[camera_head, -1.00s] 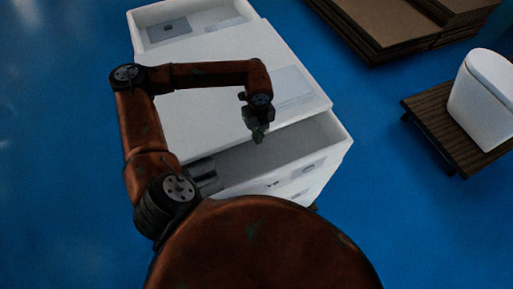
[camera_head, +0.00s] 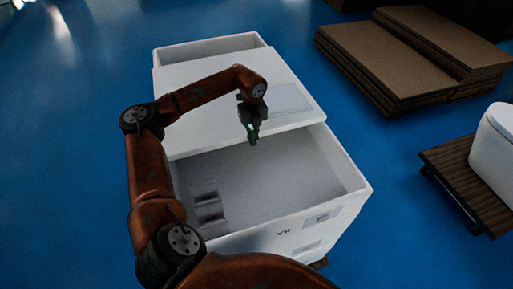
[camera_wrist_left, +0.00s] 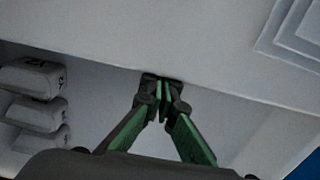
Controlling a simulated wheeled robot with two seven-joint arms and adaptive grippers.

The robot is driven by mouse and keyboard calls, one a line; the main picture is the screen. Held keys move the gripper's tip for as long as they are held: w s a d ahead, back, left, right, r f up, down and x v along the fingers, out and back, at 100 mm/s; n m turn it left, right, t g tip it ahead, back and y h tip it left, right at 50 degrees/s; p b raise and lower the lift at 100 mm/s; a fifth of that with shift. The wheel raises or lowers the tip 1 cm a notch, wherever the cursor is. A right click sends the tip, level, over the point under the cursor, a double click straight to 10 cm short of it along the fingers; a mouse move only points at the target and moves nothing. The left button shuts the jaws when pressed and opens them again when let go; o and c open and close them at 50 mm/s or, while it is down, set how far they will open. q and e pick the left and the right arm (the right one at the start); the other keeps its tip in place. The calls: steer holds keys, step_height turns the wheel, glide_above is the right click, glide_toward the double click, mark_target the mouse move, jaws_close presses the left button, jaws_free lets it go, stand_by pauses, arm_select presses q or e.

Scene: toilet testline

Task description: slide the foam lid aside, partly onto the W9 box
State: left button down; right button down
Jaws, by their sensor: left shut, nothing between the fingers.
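The white foam lid (camera_head: 200,76) lies flat across the two white boxes, covering most of the far box (camera_head: 210,44) and the back part of the near box (camera_head: 335,205). The near box is open at the front, with a small dark mark on its front wall that I cannot read surely. My left gripper (camera_head: 252,141) is shut and empty, pointing down at the lid's near edge. In the left wrist view, the fingertips (camera_wrist_left: 161,84) are together at the edge of the lid (camera_wrist_left: 160,35); contact is hard to tell. My right gripper is not in view.
Several grey blocks (camera_head: 207,205) sit inside the near box at its left. Stacked brown boards (camera_head: 400,55) lie at the back right. A white toilet (camera_head: 497,150) stands on a dark wooden pallet (camera_head: 450,165) at the right. Blue floor is clear between.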

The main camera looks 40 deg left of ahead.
arm_select(q)
steer(key=shift+d, duration=0.1)
steer(key=s+d+r, duration=0.2)
steer(key=d+r, duration=0.1)
steer(key=r, duration=0.7)
steer(key=shift+b, duration=0.4)
